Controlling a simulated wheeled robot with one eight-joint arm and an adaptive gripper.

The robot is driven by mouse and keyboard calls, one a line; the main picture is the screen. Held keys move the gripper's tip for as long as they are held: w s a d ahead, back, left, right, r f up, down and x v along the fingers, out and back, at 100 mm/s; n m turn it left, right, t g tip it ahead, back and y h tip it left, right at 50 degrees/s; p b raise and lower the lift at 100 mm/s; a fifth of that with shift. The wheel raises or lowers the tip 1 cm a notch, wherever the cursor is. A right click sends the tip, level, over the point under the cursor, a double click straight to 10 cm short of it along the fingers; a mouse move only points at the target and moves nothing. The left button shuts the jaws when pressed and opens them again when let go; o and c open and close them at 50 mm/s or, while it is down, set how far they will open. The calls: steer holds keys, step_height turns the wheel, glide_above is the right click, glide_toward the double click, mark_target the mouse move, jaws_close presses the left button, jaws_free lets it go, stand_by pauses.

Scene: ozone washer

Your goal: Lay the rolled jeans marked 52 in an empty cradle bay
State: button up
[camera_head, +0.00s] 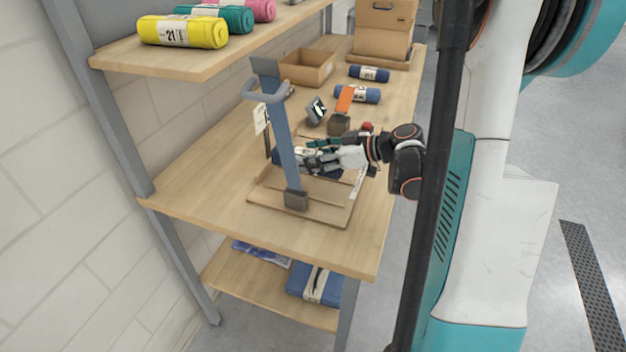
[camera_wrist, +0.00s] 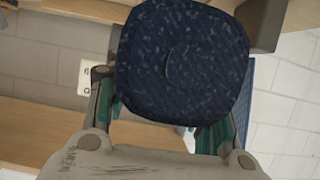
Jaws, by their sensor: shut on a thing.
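My gripper (camera_head: 318,156) is shut on a dark blue denim roll (camera_wrist: 180,60). In the wrist view the roll's round end fills the space between the two teal-padded fingers. No number on the held roll can be read. In the head view the roll is mostly hidden by my fingers and a blue post. The wooden cradle (camera_head: 328,213) lies on the table under my gripper, with low wooden dividers. Its near part looks bare; its far part is partly hidden. I cannot tell whether the roll touches the cradle.
The slanted blue post (camera_head: 281,140) with a grey handle rises at the cradle. Two blue rolls (camera_head: 369,73) (camera_head: 357,94), an orange item (camera_head: 345,98), a grey device (camera_head: 316,109) and an open box (camera_head: 308,68) stand behind. A yellow roll marked 21 (camera_head: 182,32) lies on the upper shelf.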

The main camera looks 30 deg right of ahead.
steer(key=shift+f+b, duration=0.95)
steer(key=shift+f, duration=1.95)
steer(key=shift+f, duration=0.15)
steer(key=o, duration=1.3)
steer(key=shift+s+d+r, duration=0.2)
steer(key=shift+s+r, duration=0.05)
steer(key=shift+r, duration=0.05)
steer(key=p+v, duration=0.3)
steer(key=v, duration=0.8)
steer(key=shift+s+d, duration=0.1)
steer(key=shift+s, duration=0.1)
